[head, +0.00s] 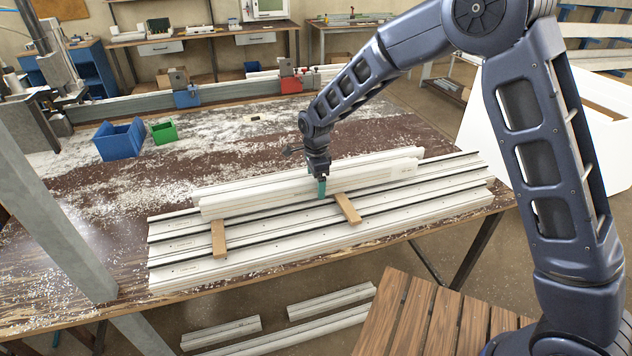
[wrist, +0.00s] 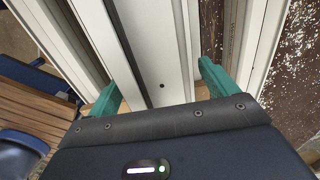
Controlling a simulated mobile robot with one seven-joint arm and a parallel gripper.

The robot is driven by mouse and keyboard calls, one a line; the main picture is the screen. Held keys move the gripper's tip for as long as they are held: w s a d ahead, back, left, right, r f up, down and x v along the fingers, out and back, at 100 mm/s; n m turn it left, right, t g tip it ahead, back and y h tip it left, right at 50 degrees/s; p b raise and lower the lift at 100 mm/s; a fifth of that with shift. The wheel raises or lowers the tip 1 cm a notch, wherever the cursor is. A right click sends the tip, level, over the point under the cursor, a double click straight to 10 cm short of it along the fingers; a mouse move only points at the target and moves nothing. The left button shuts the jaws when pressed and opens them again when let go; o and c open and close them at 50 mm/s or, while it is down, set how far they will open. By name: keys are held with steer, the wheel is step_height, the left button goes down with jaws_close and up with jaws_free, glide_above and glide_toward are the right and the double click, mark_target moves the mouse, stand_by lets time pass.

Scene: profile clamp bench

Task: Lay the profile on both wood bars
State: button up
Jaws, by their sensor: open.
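The white profile (head: 270,199) lies lengthwise above several long white rails. Two wood bars, a left one (head: 218,240) and a right one (head: 347,208), stick out from under its front side. It appears to rest across both; the contact itself is hidden. My gripper (head: 322,187) is low over the profile near the right bar, its teal fingers pointing down. In the wrist view, the open fingers (wrist: 158,88) stand on either side of the profile (wrist: 153,50), with a visible gap at the right finger. Wood shows beneath the profile there.
The white rails (head: 300,238) with dark grooves cover the front of the chip-strewn bench (head: 90,225). A blue bin (head: 120,142) and a green bin (head: 164,133) stand at the back left. A long fence with blue and red clamps (head: 290,82) runs behind.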

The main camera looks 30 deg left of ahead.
step_height(320, 180, up, 12)
stand_by(0.6)
steer(key=shift+r, duration=0.15)
steer(key=w+d+r+n, duration=0.1)
steer(key=w+d+r, duration=0.35)
steer(key=d, duration=0.65)
steer(key=w+d+r+n+t+y, duration=0.1)
steer(key=w+d+r, duration=0.3)
steer(key=d, duration=0.7)
steer(key=w+d+r+n, duration=0.25)
steer(key=d+r, duration=0.35)
steer(key=d, duration=0.5)
steer(key=s+d+r+n+t, duration=0.1)
steer(key=s+d, duration=0.1)
steer(key=d, duration=0.7)
steer(key=s+d+r+n+t, duration=0.1)
steer(key=s+d+r, duration=0.1)
steer(key=d, duration=0.6)
steer(key=s+d+f+n+t+h, duration=0.1)
steer(key=s+d+f+n, duration=0.1)
steer(key=s+d, duration=0.9)
steer(key=d+f, duration=0.1)
steer(key=d, duration=0.2)
steer(key=shift+s+t, duration=0.3)
steer(key=shift+s, duration=0.05)
